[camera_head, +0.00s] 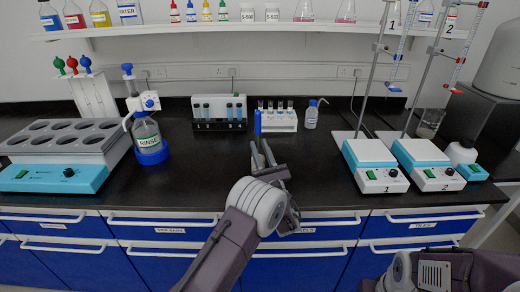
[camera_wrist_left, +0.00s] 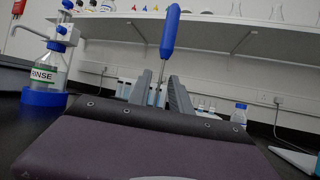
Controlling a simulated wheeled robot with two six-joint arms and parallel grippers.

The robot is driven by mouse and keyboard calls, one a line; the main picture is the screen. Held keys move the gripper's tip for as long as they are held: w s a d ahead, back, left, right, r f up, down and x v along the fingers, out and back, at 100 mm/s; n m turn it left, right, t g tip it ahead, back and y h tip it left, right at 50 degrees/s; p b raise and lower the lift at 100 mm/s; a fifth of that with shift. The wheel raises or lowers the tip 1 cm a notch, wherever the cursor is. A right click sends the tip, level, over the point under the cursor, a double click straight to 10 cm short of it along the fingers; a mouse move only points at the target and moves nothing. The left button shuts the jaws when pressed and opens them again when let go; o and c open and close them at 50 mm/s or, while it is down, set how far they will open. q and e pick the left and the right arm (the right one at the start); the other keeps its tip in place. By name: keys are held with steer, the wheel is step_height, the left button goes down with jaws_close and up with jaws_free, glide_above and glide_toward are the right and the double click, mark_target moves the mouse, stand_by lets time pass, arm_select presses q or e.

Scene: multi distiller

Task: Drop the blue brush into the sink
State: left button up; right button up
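The blue brush (camera_head: 257,122) has a long blue handle and points up just beyond my left gripper (camera_head: 262,146). In the left wrist view, the brush (camera_wrist_left: 170,32) leans slightly right, and its thin rod runs down between the two fingers (camera_wrist_left: 160,76). A gap shows between the fingers, wider than the rod. I see no clear contact with the rod. The lower end of the brush is hidden. The sink is not in view. My right arm shows at the bottom right of the head view, but its gripper is not in view.
A white rack (camera_head: 279,121) of tubes and a small bottle (camera_head: 311,115) stand behind the gripper. Another tube rack (camera_head: 218,112) and the RINSE bottle (camera_head: 148,140) are to the left. Two stirrers (camera_head: 375,180) (camera_head: 428,178) stand right. The black counter (camera_head: 210,170) is clear in front.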

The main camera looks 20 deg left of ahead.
arm_select(q)
steer(key=shift+r, duration=0.15)
steer(key=s+d+f+b, duration=0.1)
steer(key=s+d+f, duration=0.1)
steer(key=s+d, duration=0.7)
steer(key=s, duration=0.4)
steer(key=shift+d+f+b, duration=0.2)
steer(key=shift+d+b, duration=0.1)
steer(key=shift+d, duration=0.05)
steer(key=shift+s, duration=0.1)
